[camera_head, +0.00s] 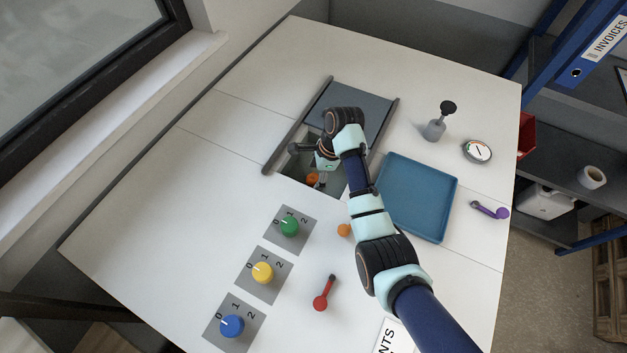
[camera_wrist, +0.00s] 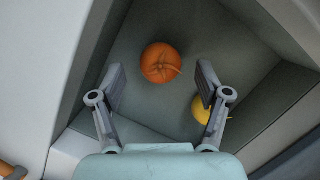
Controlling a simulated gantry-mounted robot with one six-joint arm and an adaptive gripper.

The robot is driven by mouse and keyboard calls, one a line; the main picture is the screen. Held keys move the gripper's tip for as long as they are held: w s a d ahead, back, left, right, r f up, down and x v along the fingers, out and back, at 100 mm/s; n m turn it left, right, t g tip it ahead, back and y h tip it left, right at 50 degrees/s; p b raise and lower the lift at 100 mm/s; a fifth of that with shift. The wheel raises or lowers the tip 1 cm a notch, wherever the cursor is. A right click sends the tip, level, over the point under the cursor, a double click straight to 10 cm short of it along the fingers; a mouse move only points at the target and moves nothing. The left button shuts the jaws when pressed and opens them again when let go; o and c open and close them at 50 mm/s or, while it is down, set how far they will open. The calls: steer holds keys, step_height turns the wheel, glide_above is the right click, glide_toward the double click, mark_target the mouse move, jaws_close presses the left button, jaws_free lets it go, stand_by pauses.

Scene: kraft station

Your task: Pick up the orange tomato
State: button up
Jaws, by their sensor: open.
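The orange tomato (camera_wrist: 161,62) lies on the floor of a recessed grey bin in the table. It also shows in the head view (camera_head: 312,179), partly hidden by my gripper. My gripper (camera_head: 321,182) reaches down into the bin opening. In the wrist view its two fingers are spread wide, with the tomato between and beyond their tips. The fingers hold nothing. A yellow round thing (camera_wrist: 202,108) lies in the bin behind the right finger, partly hidden.
The bin has side rails and a grey sliding cover (camera_head: 348,101) over its far part. A blue tray (camera_head: 425,205) is to the right. A small orange thing (camera_head: 344,230) lies on the table near my arm. Knob panels (camera_head: 276,229) stand at the front left.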

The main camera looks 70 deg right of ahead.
steer(key=shift+x, duration=0.9)
steer(key=c, duration=1.2)
steer(key=shift+o, duration=0.2)
step_height(320, 180, up, 11)
steer(key=p, duration=0.3)
step_height(320, 180, up, 9)
steer(key=p, duration=0.9)
glide_above(315, 177)
